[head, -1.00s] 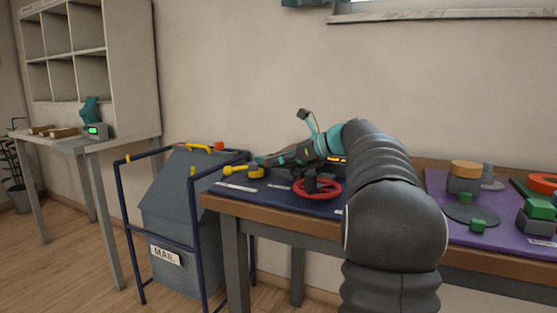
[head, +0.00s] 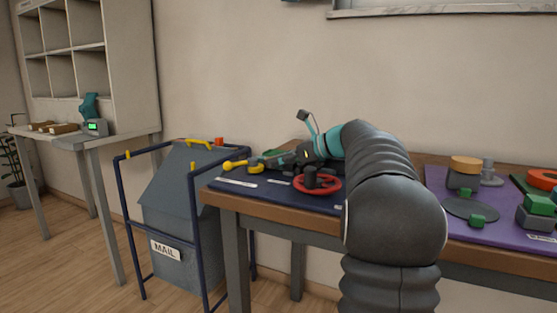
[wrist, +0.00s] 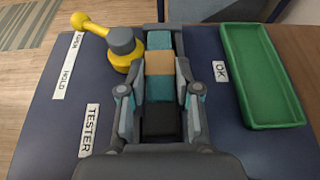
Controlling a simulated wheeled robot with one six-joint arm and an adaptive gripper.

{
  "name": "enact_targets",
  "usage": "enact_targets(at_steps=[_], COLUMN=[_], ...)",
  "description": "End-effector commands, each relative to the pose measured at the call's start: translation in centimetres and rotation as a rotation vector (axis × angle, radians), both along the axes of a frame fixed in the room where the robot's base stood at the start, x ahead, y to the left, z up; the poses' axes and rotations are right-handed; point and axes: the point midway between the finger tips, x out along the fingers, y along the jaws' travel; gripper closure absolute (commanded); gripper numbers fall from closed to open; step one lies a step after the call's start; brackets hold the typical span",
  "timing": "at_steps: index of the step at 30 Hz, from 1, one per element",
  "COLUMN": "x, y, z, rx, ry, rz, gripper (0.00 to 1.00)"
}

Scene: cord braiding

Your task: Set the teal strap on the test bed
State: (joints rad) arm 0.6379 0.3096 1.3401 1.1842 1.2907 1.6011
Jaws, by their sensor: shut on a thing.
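The teal strap (wrist: 159,88) with a tan band across it lies between the fingers of my gripper (wrist: 158,97) in the wrist view. The gripper is shut on it. The strap lines up with the grey test bed (wrist: 180,43) beside the yellow-handled lever (wrist: 122,42); I cannot tell whether it rests on the bed. In the head view my gripper (head: 290,160) is low over the navy mat (head: 225,189), and the strap is hard to make out there. My gripper's body hides the near end of the bed in the wrist view.
A green tray (wrist: 261,75) by the OK label stands right of the bed. TESTER and HOLD labels lie left. A red handwheel (head: 317,185) is at the mat's front. A purple mat (head: 435,190) with blocks lies right. A mail bin (head: 185,220) stands left of the table.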

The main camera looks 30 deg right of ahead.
Motion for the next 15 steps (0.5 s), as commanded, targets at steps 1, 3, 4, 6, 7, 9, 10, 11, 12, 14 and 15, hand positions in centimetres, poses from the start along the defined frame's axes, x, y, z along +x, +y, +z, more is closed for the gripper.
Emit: enact_targets(at_steps=[1,3,4,6,7,9,10,11,12,14,15], x=[0.0,0.0,0.01,0.0,0.0,0.0,0.0,0.0,0.0,0.0,0.0], y=[0.0,-0.01,-0.01,-0.01,-0.01,-0.01,-0.01,-0.01,-0.01,-0.01,-0.01], z=[-0.12,-0.29,-0.37,-0.53,-0.52,-0.51,-0.51,-0.51,-0.51,-0.52,-0.52], rx=[0.0,0.0,0.0,0.0,-0.001,-0.001,-0.001,-0.001,-0.001,0.0,0.0], ry=[0.0,0.0,0.0,0.0,-0.001,-0.001,-0.001,-0.001,-0.001,0.0,0.0], rz=[0.0,0.0,0.0,0.0,-0.001,-0.001,-0.001,0.0,0.0,0.0,0.0], gripper=[1.0,1.0,1.0,1.0,0.63,0.45,0.38,0.38,0.38,0.38,0.38])
